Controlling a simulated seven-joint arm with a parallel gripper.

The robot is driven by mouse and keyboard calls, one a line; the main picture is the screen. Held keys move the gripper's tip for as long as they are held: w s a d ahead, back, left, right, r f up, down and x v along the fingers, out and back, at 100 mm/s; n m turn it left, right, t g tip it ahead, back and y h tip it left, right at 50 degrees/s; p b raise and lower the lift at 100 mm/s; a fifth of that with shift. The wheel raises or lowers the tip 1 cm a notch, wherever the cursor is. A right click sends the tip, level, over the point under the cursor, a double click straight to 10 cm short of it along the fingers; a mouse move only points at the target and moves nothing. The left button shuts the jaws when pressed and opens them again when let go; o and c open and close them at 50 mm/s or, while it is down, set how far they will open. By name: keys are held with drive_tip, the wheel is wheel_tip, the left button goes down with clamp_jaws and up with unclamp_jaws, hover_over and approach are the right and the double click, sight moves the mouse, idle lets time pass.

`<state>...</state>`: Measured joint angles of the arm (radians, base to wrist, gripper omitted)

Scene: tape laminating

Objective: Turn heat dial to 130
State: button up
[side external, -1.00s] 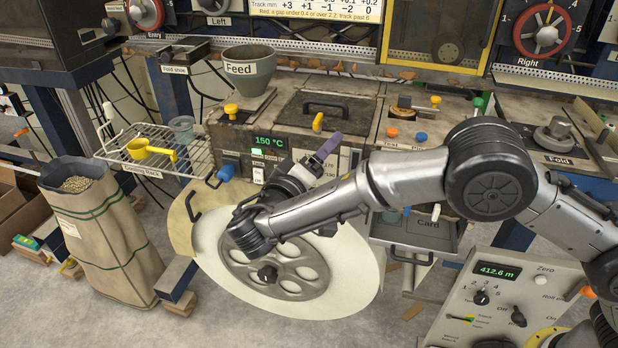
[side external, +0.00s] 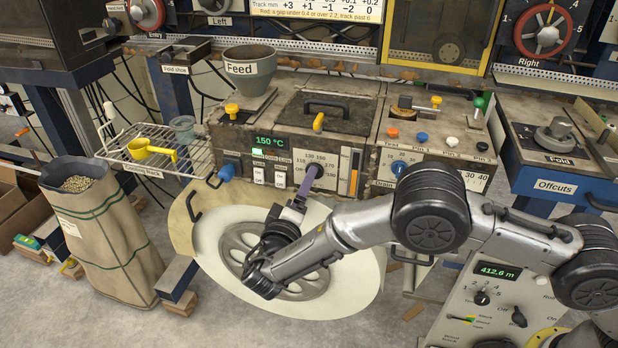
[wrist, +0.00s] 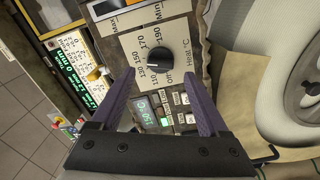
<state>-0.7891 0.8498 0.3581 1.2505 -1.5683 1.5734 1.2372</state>
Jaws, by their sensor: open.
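The heat dial (wrist: 158,61) is a round black knob on a pale scale plate marked in steps such as 130, 150 and 170. In the side external view the dial (side external: 316,171) is on the machine's front panel. Its exact pointer setting is too small to read surely. The green display (side external: 270,141) reads 150 °C. My gripper (wrist: 160,66) is open, its two purple fingers either side of the dial in the wrist view; no contact is visible. In the side external view my gripper (side external: 306,186) is just below and left of the dial, partly hiding its plate.
White switches (side external: 268,176) sit left of the dial, and an orange bar gauge (side external: 354,176) right of it. A large pale reel (side external: 215,235) is below. The wire drying rack (side external: 190,160) stands left, with a blue knob (side external: 227,172) near it.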

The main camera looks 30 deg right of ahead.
drive_tip(key=shift+x, duration=1.85)
clamp_jaws()
